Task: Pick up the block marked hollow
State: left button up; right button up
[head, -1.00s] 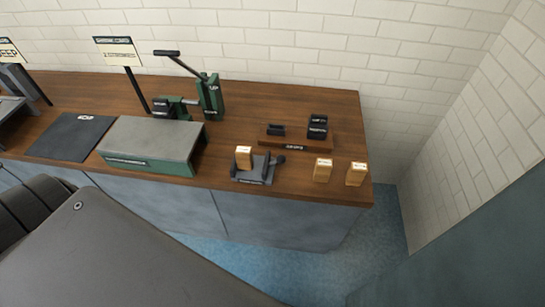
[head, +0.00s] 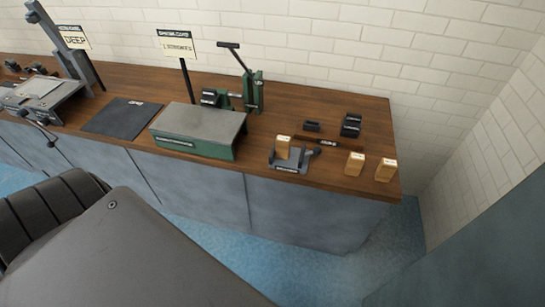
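Three light wooden blocks stand near the right end of the wooden counter. One block (head: 283,148) stands in a small dark grey fixture (head: 290,168). A second block (head: 354,164) stands to its right, near the front edge. A third block (head: 385,170) stands at the far right near the counter's corner. Their markings are too small to read, so I cannot tell which is marked hollow. Neither gripper is visible in the head view.
A green-sided box with a grey top (head: 200,128) and a green lever press (head: 252,92) stand left of the blocks. A dark mat (head: 122,117), a grey machine (head: 45,95) and signs are further left. Several black pieces (head: 350,126) sit behind the blocks. Blue floor (head: 300,275) lies in front.

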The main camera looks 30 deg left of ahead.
aim_at(283, 142)
jog(key=u, duration=0.35)
jog(key=k, duration=0.6)
jog(key=u, duration=0.9)
jog(key=i, duration=0.95)
jog(key=z, duration=1.15)
jog(key=k, duration=1.3)
jog(key=z, duration=0.8)
jog(key=i, duration=0.6)
jog(key=u, duration=0.1)
